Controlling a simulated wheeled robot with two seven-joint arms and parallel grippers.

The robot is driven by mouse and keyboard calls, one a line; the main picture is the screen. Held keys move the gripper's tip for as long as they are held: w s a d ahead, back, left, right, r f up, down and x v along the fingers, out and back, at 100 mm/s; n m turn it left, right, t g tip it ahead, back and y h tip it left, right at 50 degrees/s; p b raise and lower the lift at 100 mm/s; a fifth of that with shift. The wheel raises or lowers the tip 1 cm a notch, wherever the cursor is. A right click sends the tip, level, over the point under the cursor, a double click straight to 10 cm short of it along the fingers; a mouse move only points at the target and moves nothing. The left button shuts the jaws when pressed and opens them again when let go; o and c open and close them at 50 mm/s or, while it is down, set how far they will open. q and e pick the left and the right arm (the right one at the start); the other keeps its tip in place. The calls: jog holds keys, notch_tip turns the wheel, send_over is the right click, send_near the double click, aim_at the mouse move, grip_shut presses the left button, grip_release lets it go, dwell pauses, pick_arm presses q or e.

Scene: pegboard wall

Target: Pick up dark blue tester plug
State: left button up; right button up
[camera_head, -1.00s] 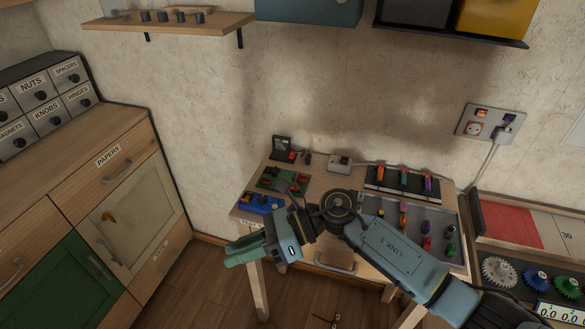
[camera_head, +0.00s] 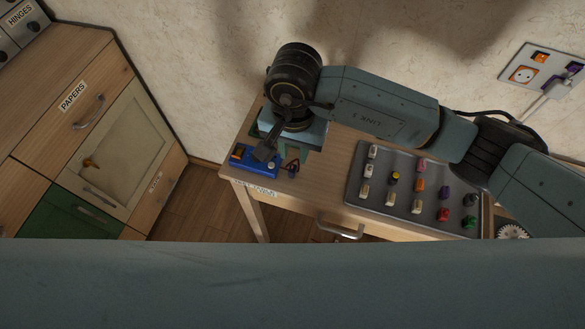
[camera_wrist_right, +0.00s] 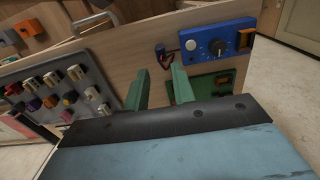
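The blue tester box (camera_head: 262,163) sits at the left front corner of the workbench. Beside it is a small dark plug piece with a reddish part (camera_head: 291,168). In the right wrist view this piece (camera_wrist_right: 163,54) stands left of the blue box (camera_wrist_right: 218,43), dark bluish with red; its exact shade is hard to tell. My right gripper (camera_wrist_right: 160,82) is open, its two green fingers apart with nothing between them. The plug piece shows just beyond the fingertips, apart from them as far as I can tell. My left gripper is not in view.
A grey tray (camera_head: 398,209) of several coloured plugs lies right on the workbench (camera_head: 334,161). A green board (camera_wrist_right: 212,88) is close to my right fingers. A wall socket plate (camera_head: 540,72) is at upper right. A wooden cabinet (camera_head: 60,150) stands left, with floor between.

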aim_at(292, 168)
jog(key=shift+f, duration=0.6)
notch_tip(292, 168, down, 4)
jog(key=shift+a+r, duration=0.15)
jog(key=shift+f, duration=0.45)
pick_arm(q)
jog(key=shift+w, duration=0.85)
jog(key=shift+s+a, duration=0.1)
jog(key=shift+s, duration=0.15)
pick_arm(e)
grip_shut()
